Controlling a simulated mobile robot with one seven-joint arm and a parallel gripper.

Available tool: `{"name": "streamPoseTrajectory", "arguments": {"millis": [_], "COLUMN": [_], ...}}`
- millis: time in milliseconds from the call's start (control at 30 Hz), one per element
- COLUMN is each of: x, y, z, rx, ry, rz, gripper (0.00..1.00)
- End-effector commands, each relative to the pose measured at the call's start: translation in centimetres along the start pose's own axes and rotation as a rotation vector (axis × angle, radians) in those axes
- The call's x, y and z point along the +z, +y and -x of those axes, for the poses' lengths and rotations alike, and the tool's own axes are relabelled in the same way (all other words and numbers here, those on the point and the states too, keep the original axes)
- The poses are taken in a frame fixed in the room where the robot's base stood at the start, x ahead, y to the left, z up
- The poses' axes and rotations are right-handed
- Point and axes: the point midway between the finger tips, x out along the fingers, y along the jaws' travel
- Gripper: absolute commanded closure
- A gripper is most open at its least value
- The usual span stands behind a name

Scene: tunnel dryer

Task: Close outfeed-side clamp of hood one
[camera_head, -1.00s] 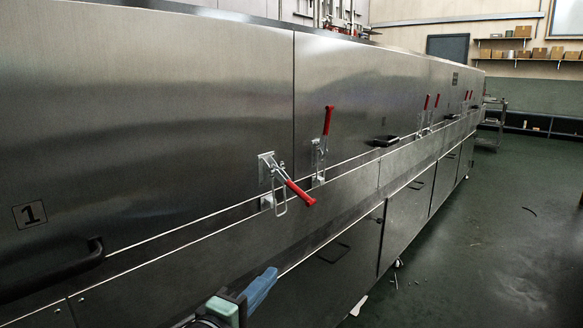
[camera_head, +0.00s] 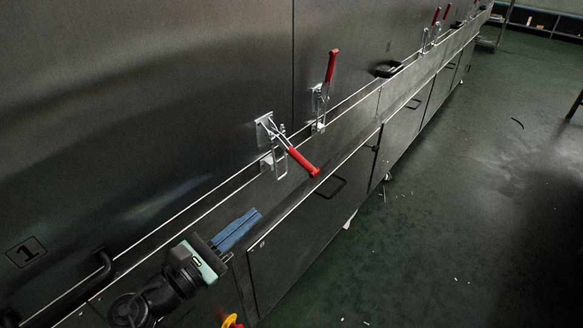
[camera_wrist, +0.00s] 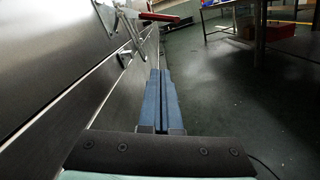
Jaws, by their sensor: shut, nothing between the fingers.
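Hood one is the large steel panel with the label "1" (camera_head: 26,251) at the left. The clamp (camera_head: 270,133) at its right end has a red handle (camera_head: 303,162) sticking outward and down to the right. Its wire loop (camera_head: 280,163) hangs beside the lower bracket; whether it hooks it is too small to tell. The handle also shows at the top of the wrist view (camera_wrist: 157,16), with the loop (camera_wrist: 124,56) below it. My gripper (camera_head: 250,219), with blue fingers, is shut and empty, left of and below the handle, apart from it.
A neighbouring clamp (camera_head: 326,88) past the panel seam has its red handle upright. A black bar handle (camera_head: 100,268) is at lower left. More clamps and a black handle (camera_head: 387,69) continue along the machine. The floor (camera_head: 440,230) at right is mostly clear, with small scraps.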

Motion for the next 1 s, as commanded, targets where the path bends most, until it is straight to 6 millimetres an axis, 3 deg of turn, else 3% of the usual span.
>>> {"name": "streamPoseTrajectory", "arguments": {"millis": [233, 367, 800, 1000], "x": [0.0, -0.1, -0.2, 2.9], "y": [0.0, -0.1, -0.2, 0.0], "z": [-0.3, -1.6, -10.6, -10.8], "rx": [-0.001, -0.004, -0.004, 0.000], "ry": [0.000, -0.001, 0.000, 0.000], "rz": [-0.004, -0.005, -0.007, -0.007], "gripper": [1.00, 1.00, 1.00, 1.00]}}
